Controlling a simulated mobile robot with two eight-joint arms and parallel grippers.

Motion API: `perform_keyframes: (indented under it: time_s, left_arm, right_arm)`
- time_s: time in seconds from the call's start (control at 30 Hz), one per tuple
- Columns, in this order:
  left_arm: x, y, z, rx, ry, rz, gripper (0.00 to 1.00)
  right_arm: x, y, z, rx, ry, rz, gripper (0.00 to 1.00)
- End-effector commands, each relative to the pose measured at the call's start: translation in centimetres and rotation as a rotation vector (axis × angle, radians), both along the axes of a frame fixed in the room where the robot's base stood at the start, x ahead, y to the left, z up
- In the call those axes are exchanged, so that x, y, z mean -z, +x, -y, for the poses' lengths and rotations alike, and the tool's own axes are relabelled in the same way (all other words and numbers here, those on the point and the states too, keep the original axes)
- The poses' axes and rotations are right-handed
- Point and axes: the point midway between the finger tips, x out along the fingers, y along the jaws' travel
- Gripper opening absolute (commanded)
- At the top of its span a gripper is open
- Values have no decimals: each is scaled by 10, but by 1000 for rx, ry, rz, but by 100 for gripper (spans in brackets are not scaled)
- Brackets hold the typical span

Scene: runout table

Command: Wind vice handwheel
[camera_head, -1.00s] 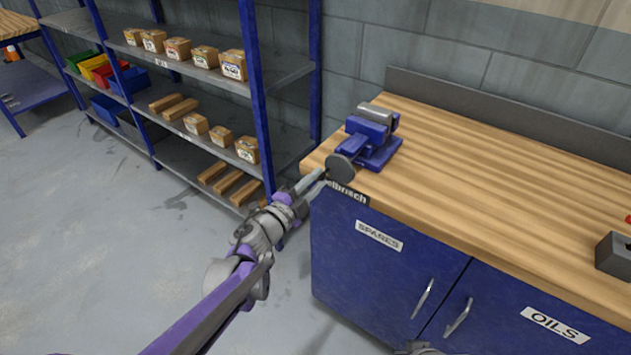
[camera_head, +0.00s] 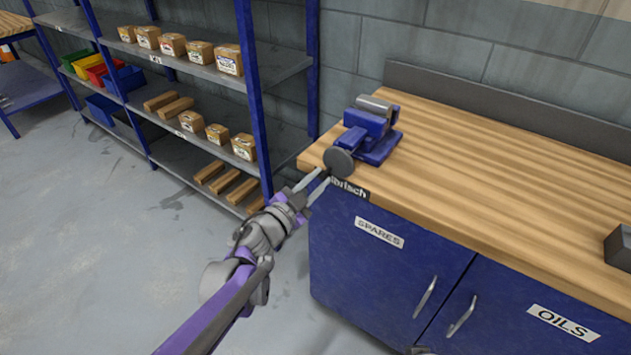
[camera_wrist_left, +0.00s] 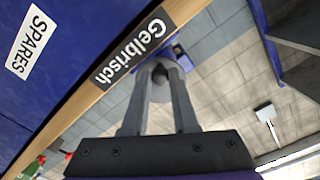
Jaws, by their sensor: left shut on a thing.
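The blue vice (camera_head: 368,132) with a grey top is mounted at the left end of the wooden workbench. Its round grey handwheel (camera_head: 338,162) faces the front left, just off the bench edge. My left gripper (camera_head: 326,178) reaches up from the lower left, its fingertips at the wheel's lower left rim. In the left wrist view, the fingers (camera_wrist_left: 160,76) close on a small dark handle in front of the pale wheel disc. The fingers hide most of the handle.
The workbench (camera_head: 480,165) has blue cupboards below with bar handles and labels. A dark block (camera_head: 620,248) sits at its right. A blue-framed shelf (camera_head: 250,95) with boxes stands behind on the left. The floor between is clear.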

Motion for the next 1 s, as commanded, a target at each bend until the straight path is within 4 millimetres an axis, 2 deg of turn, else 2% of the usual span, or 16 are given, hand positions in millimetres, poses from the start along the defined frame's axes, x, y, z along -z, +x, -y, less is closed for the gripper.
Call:
perform_keyframes:
  time_s: [0.63, 0.67, 0.77, 0.8, 1.0]
  left_arm:
    - [2, -3, 4, 4, -115, -83, 0]
    - [2, -3, 4, 4, -114, -83, 29]
    - [2, -3, 4, 3, -114, -82, 47]
    - [2, -3, 4, 3, -114, -82, 50]
    - [2, -3, 3, 2, -114, -83, 50]
  right_arm:
    - [8, 0, 0, 0, 0, -3, 0]
    - [8, 1, 0, 0, 0, -3, 0]
    - [8, 1, 0, 0, 0, -3, 0]
    - [8, 1, 0, 0, 0, -3, 0]
    - [8, 1, 0, 0, 0, -3, 0]
